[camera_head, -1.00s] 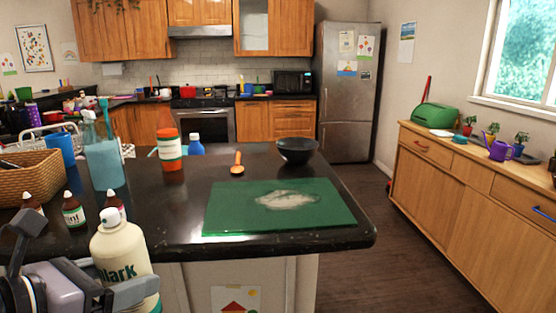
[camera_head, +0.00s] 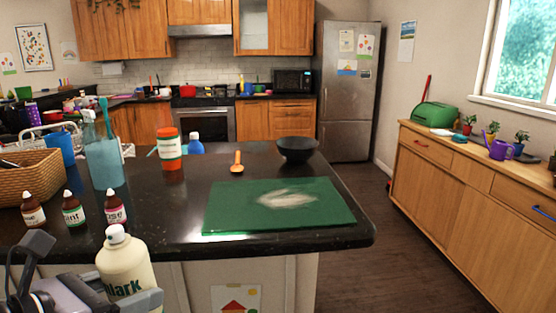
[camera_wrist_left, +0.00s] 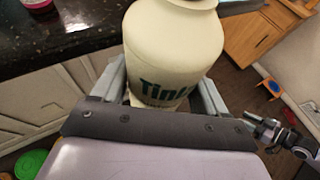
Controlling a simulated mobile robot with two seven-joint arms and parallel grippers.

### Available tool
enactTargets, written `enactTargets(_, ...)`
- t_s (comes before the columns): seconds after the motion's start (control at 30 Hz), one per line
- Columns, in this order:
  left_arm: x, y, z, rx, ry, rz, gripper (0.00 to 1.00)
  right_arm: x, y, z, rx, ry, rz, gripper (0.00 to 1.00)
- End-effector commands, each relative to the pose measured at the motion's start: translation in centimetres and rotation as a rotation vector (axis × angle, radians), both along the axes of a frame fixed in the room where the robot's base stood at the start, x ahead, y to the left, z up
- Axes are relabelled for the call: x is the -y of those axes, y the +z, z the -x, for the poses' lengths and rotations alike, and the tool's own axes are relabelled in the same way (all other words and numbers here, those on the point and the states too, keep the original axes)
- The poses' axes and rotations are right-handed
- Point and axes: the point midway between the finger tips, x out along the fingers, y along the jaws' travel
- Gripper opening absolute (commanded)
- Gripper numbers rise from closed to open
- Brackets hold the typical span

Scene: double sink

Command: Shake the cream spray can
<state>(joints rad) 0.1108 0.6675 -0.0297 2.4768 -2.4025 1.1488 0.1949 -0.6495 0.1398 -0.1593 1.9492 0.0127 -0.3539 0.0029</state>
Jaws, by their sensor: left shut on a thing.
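The cream spray can (camera_head: 125,264) has a white nozzle cap and dark green lettering. It is at the lower left of the head view, in front of the counter's near edge, with its lower part cut off by the frame. My left gripper (camera_head: 132,303) is shut on the can's body. In the left wrist view the can (camera_wrist_left: 172,50) stands between the two grey fingers of the gripper (camera_wrist_left: 165,95), and its top is out of frame.
Open floor lies right.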

Motion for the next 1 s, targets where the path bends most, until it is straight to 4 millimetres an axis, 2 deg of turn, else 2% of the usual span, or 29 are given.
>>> enactTargets(0.03, 0.0, 1.7, -0.1, 0.016, -0.001, 0.000, 0.23, 0.0, 0.0, 0.0, 0.000, 0.000, 0.000, 0.43)
enactTargets(0.13, 0.0, 3.9, -0.1, 0.012, 0.000, 0.001, 0.23, 0.0, 0.0, 0.0, 0.000, 0.000, 0.000, 0.43)
enactTargets(0.2, 0.0, 4.9, -0.1, 0.009, 0.000, 0.000, 0.23, 0.0, 0.0, 0.0, 0.000, 0.000, 0.000, 0.43)
enactTargets(0.27, 0.0, 4.8, 0.0, 0.001, 0.000, 0.002, 0.23, 0.0, 0.0, 0.0, 0.000, 0.000, 0.000, 0.43)
enactTargets(0.47, 0.0, 0.2, 0.1, -0.012, 0.000, 0.006, 0.23, 0.0, 0.0, 0.0, 0.000, 0.000, 0.000, 0.43)
enactTargets(0.73, 0.0, -8.1, 0.1, -0.010, 0.001, 0.003, 0.23, 0.0, 0.0, 0.0, 0.000, 0.000, 0.000, 0.43)
enactTargets(1.0, 0.0, -8.2, 0.0, 0.003, -0.001, 0.003, 0.23, 0.0, 0.0, 0.0, 0.000, 0.000, 0.000, 0.43)
